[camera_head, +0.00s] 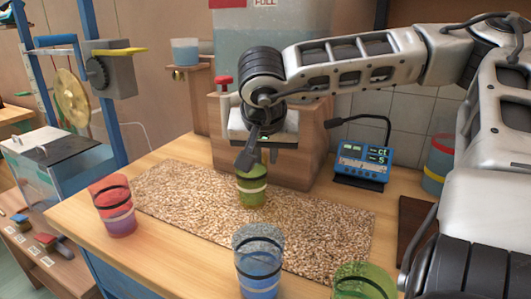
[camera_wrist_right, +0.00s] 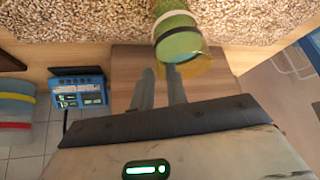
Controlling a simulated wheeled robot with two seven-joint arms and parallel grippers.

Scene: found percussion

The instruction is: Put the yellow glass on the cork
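The yellow glass (camera_head: 252,188) looks yellow-green, with a dark band and a pale band. It appears upright on the speckled cork mat (camera_head: 180,195), near its back edge. In the right wrist view the glass (camera_wrist_right: 178,38) shows a clear yellow rim and a green lower part. My right gripper (camera_head: 250,155) is directly above the glass, pointing down. My left gripper is out of view.
A red glass (camera_head: 113,208) stands left of the cork, a blue glass (camera_head: 258,262) in front and a green glass (camera_head: 362,284) at front right. A wooden block (camera_head: 300,140) stands behind the yellow glass. A blue meter (camera_head: 363,162) is at back right. The cork's middle is clear.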

